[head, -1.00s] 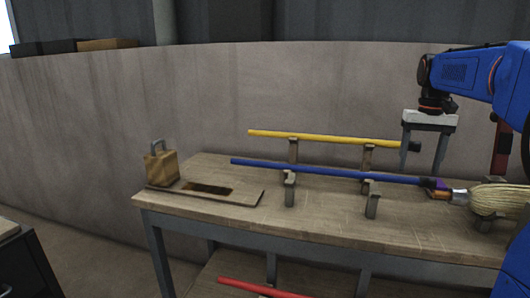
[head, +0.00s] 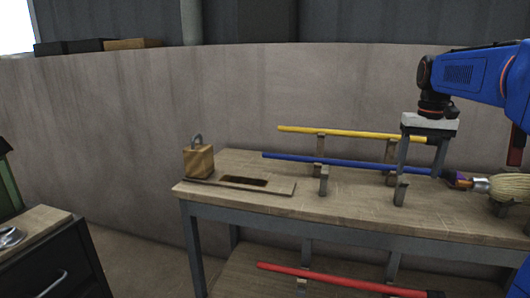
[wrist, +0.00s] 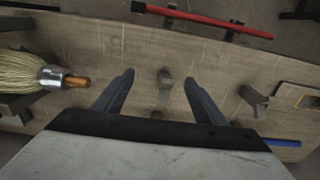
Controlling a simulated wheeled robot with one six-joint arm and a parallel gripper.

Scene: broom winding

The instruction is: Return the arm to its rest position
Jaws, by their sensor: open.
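My gripper (head: 421,172) is open and empty, pointing down above the right half of the workbench in the head view. In the wrist view my gripper (wrist: 158,78) shows both fingers apart, with a wooden support beyond them and nothing held. A blue pole (head: 330,162) lies on supports, its right end near the broom head (head: 517,190). The broom head has pale bristles, a metal collar and an orange tip; it also shows at the left of the wrist view (wrist: 20,75). Part of the blue pole (wrist: 284,142) shows at lower right there; my gripper hides the rest.
A yellow pole (head: 350,132) rests on taller supports behind. A red pole (head: 330,279) lies on the lower level. A wooden block with a metal loop (head: 199,160) stands on a slotted board at the bench's left. A dark cabinet (head: 60,265) stands at lower left, with floor between.

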